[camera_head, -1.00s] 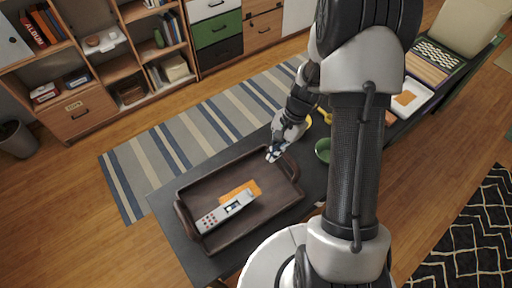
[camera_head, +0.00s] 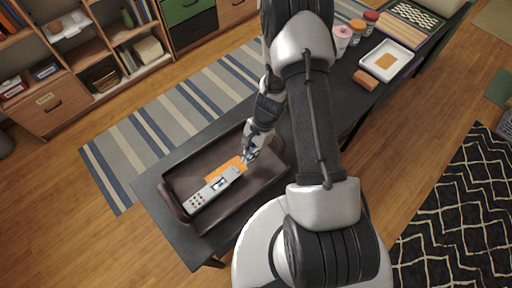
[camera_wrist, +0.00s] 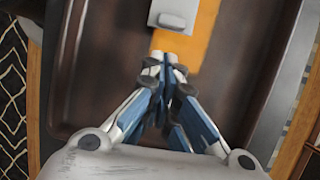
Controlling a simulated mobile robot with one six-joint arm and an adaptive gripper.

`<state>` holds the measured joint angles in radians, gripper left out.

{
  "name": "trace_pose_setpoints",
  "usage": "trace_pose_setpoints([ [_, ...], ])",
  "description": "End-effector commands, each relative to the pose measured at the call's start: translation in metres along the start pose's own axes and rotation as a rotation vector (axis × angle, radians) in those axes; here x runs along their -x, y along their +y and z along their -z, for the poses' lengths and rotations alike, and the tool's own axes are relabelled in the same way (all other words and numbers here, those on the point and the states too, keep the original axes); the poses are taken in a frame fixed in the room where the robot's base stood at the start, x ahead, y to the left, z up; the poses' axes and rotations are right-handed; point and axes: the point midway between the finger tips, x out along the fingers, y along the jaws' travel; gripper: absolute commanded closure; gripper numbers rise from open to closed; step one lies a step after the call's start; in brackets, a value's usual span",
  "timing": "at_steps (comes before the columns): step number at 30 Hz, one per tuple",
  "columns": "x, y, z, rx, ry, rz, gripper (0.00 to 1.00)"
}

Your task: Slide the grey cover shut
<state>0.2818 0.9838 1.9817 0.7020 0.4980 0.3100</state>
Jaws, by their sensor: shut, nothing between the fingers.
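A long pale grey device (camera_head: 203,195) with red buttons lies in the brown tray. A dark opening (camera_head: 218,184) shows in its top, and the grey cover (camera_head: 231,173) sits at its far right end, apart from the button part. In the wrist view the cover's end (camera_wrist: 180,6) with a small raised tab (camera_wrist: 172,22) shows at the top. My gripper (camera_head: 247,158) is shut and empty, low over the tray just beyond the cover's end. In the wrist view its fingertips (camera_wrist: 163,65) are over the edge of an orange sheet, a little short of the tab.
The orange sheet (camera_wrist: 205,35) lies under the device. The dark brown tray (camera_head: 215,222) has raised walls and handles and stands on a dark table (camera_head: 150,190).

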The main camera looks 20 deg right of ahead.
Motion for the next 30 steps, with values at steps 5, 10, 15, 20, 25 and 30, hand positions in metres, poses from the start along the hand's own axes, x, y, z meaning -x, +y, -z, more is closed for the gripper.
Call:
trace_pose_setpoints([
  [5,-0.006,0.0,-0.016,0.0,0.0,-0.001,1.0],
  [10,-0.007,0.0,-0.019,-0.001,0.0,0.0,1.0],
  [15,-0.007,0.0,-0.019,-0.001,0.0,0.0,1.0],
  [20,-0.011,0.0,-0.027,0.002,-0.001,-0.001,1.0],
  [25,-0.026,-0.001,-0.058,0.005,-0.001,-0.001,1.0],
  [30,-0.031,0.0,-0.075,0.001,-0.001,-0.001,1.0],
])
